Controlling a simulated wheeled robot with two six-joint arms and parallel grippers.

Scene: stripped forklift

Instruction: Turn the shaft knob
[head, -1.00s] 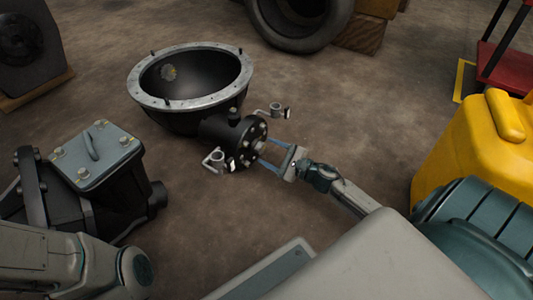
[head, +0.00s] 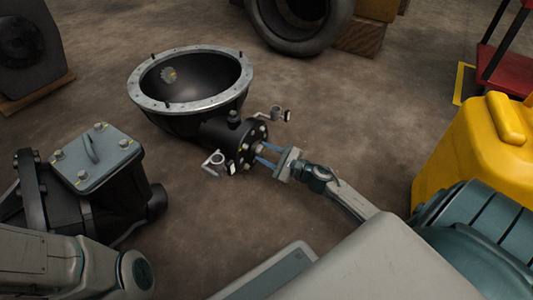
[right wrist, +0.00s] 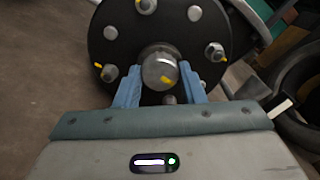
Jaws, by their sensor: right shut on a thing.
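The shaft knob (right wrist: 160,70) is a round metal stub with a yellow mark, in the middle of a black bolted flange (right wrist: 112,45). In the head view the flange (head: 250,144) closes the near end of a black bowl-shaped housing (head: 180,122). My right gripper (right wrist: 160,86) has its blue fingers on both sides of the knob, shut on it. In the head view the right gripper (head: 265,153) reaches the flange from the right, and its fingers partly hide the knob. Of my left arm only a link shows at lower left; its gripper is out of view.
Two small brackets (head: 214,162) (head: 276,113) stick out beside the flange. A grey-topped black gearbox (head: 95,165) stands at left. A yellow canister (head: 470,135) is at right, a tyre (head: 300,25) at the back.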

